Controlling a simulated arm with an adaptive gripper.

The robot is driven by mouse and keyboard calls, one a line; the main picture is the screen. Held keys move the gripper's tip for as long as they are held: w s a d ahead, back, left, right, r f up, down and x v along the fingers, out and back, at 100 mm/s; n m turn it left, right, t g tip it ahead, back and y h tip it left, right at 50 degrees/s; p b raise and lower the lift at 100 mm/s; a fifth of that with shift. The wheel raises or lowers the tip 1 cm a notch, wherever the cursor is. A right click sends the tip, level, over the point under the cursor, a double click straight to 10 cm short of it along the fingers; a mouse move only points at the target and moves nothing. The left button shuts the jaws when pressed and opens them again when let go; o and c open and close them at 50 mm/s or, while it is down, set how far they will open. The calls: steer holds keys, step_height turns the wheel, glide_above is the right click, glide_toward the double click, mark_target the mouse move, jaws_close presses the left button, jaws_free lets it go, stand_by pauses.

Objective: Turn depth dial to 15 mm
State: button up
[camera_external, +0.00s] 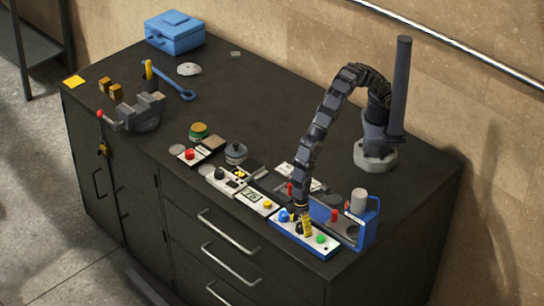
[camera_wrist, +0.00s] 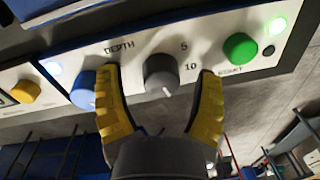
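The depth dial (camera_wrist: 161,80) is a dark grey knob on a light panel (camera_wrist: 222,78) in the wrist view. The word DEPTH and the marks 5 and 10 show beside it; no 15 mark is visible. A small pale mark shows near the dial's lower edge, but I cannot tell its exact setting. My gripper (camera_wrist: 158,72) is open, with one yellow finger on each side of the dial and visible gaps between. In the external view, my gripper (camera_external: 304,226) points down at the blue-edged panel (camera_external: 326,251) and hides the dial.
A blue button (camera_wrist: 83,90) sits close to the left finger. A green RESET button (camera_wrist: 240,48) lies right of the dial, near a lit green lamp (camera_wrist: 277,25). A yellow button (camera_wrist: 25,91) is further left. A blue-framed press (camera_external: 371,225) stands close behind the panel.

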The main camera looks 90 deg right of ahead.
mark_target(300, 223)
step_height(300, 223, up, 12)
steer(key=shift+w+d, duration=0.15)
steer(key=shift+d, duration=0.2)
stand_by(0.5)
